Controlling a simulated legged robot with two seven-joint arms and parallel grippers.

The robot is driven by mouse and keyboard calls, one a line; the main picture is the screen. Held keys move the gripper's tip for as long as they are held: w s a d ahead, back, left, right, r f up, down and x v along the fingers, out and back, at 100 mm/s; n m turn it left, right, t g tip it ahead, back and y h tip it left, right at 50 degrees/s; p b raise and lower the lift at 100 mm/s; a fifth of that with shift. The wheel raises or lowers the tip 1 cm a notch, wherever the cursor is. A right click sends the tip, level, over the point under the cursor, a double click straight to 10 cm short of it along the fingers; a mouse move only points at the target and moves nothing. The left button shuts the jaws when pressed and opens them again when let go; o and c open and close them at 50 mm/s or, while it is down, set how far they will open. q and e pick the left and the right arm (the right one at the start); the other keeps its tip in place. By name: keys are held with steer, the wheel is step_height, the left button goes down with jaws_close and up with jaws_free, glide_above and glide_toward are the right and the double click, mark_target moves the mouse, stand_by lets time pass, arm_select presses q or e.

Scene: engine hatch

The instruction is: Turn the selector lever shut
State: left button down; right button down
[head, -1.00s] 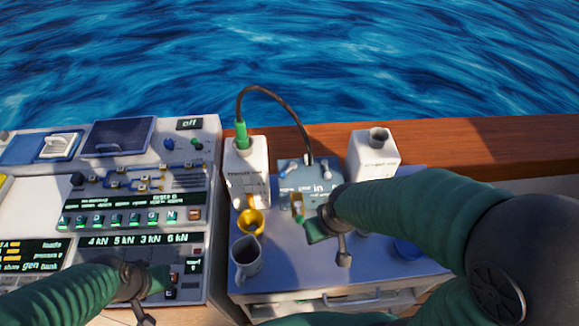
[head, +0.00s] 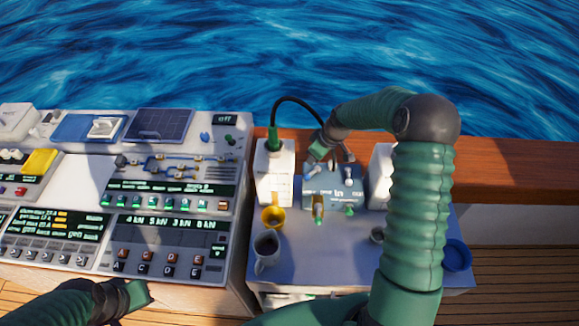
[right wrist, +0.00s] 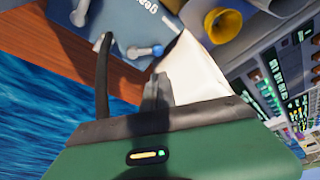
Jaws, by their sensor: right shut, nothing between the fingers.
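A blue-grey box (head: 345,196) stands on the side table between two white containers. In the right wrist view the box (right wrist: 128,22) carries two small pale levers with rounded ends, one near the top edge (right wrist: 80,12) and one nearer my gripper (right wrist: 145,52). I cannot tell which is the selector lever. My right gripper (head: 318,155) is shut and empty, above the back left of the box. Its dark fingers (right wrist: 157,92) are beside the nearer lever, apparently apart from it. My left gripper (head: 138,293) is low at the left; its jaws are unclear.
A black hose arches from the left white container (head: 275,172) to behind my right gripper. A yellow funnel (head: 273,217), a dark-filled mug (head: 267,252) and a blue dish (head: 457,257) stand on the table. A control console (head: 160,225) fills the left. Water lies beyond the wooden rail (head: 500,165).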

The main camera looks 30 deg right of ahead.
mark_target(312, 173)
steer(key=p+x, duration=0.2)
steer(key=x, duration=0.7)
steer(key=shift+w+a+p, duration=0.1)
steer(key=shift+w+p, duration=0.05)
steer(key=shift+p, duration=0.15)
steer(key=shift+w+f, duration=0.1)
steer(key=shift+f, duration=0.45)
steer(key=shift+b, duration=0.3)
steer(key=shift+n, duration=0.4)
